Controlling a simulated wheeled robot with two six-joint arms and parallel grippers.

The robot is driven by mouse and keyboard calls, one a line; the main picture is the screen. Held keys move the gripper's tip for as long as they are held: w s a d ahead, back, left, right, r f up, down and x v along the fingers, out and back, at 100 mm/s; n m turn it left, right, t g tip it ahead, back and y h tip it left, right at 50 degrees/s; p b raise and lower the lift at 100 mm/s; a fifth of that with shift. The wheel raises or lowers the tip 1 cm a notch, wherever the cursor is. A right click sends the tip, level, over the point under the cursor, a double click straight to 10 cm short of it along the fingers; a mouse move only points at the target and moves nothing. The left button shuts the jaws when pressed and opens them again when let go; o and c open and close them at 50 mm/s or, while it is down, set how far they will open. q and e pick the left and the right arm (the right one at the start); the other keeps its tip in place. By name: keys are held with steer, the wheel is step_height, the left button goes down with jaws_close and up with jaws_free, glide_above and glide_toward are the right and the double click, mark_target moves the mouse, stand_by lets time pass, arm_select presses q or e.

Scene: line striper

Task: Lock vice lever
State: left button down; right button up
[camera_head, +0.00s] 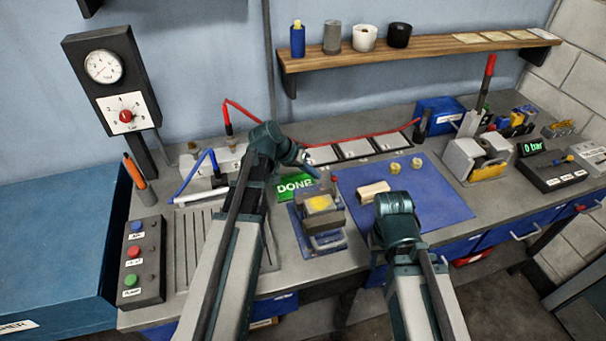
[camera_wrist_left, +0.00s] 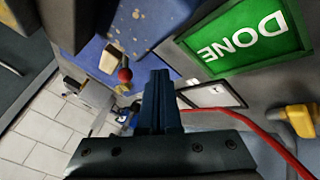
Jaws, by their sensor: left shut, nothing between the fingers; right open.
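The vice (camera_head: 318,226) stands on the bench near the middle of the head view, with a yellow round part (camera_head: 320,203) on top. A small red knob (camera_head: 334,180), apparently on the vice lever, shows behind it; a red ball knob (camera_wrist_left: 125,75) also shows in the left wrist view. My left gripper (camera_head: 315,172) is shut and empty, above and behind the vice, close to the knob; I cannot tell whether they touch. Its closed fingers (camera_wrist_left: 158,98) point past the knob in the wrist view. My right gripper (camera_head: 393,203) is over the blue mat's front edge, its fingers mostly hidden.
A beige block (camera_head: 374,191) lies on the blue mat (camera_head: 434,190). A red hose (camera_head: 370,135) runs along the back. A red-handled lever (camera_head: 489,72) rises at the right. The mat's right part is clear.

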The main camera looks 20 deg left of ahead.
arm_select(q)
steer(key=shift+s+d+r, duration=0.1)
steer(key=shift+d+r, duration=0.05)
steer(key=shift+d, duration=0.55)
steer(key=shift+d+r, duration=0.15)
steer(key=shift+d, duration=0.5)
arm_select(e)
steer(key=shift+r, duration=0.3)
arm_select(q)
steer(key=shift+s+d+r+t+y, duration=0.15)
steer(key=shift+s+d+t+y, duration=0.05)
steer(key=shift+s+t+y, duration=0.1)
